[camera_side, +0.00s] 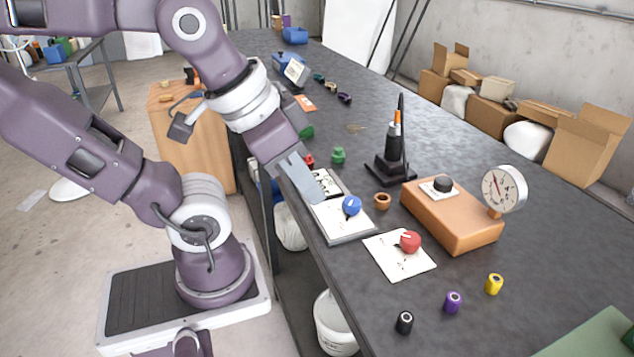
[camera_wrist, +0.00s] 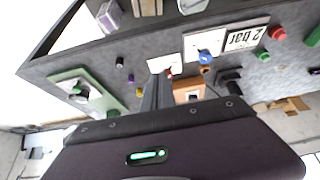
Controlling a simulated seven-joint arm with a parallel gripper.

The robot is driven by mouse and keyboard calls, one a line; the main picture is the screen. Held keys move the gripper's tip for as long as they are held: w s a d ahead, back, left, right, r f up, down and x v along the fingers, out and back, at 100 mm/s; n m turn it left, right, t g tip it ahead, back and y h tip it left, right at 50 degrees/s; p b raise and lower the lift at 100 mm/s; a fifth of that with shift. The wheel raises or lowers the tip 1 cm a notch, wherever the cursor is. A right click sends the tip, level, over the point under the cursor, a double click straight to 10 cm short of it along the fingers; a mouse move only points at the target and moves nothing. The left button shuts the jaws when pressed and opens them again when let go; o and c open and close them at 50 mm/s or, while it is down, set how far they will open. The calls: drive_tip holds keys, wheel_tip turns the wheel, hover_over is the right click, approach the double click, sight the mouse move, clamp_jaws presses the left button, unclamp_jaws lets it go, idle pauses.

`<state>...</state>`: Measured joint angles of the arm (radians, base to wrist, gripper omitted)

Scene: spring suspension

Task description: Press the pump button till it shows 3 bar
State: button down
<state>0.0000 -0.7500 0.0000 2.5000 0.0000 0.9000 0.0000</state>
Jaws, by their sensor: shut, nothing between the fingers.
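An orange-brown box (camera_side: 455,218) stands on the dark table and bears a black button (camera_side: 442,184) on a white plate. A round white gauge (camera_side: 503,189) with a red needle is fixed at its right end; the needle points up and slightly left, and its numbers are too small to read. The box also shows in the wrist view (camera_wrist: 186,89), partly behind my fingers. My gripper (camera_side: 314,198) is shut and empty, left of the box near the table's front edge, apart from the button. It shows from behind in the wrist view (camera_wrist: 160,77).
A blue knob (camera_side: 351,205) and a red knob (camera_side: 410,241) on white plates lie between my gripper and the box. A black stand (camera_side: 391,165) rises behind.

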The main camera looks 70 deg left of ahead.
idle(0.4)
drive_tip(key=n+t+y, duration=0.2)
drive_tip(key=n+t, duration=0.1)
drive_tip(key=n, duration=0.8)
hover_over(441, 182)
drive_tip(key=shift+w, duration=0.1)
drive_tip(key=shift+f, duration=0.1)
drive_tip(key=shift+f, duration=4.4)
drive_tip(key=shift+f, duration=0.15)
drive_tip(key=shift+f, duration=0.25)
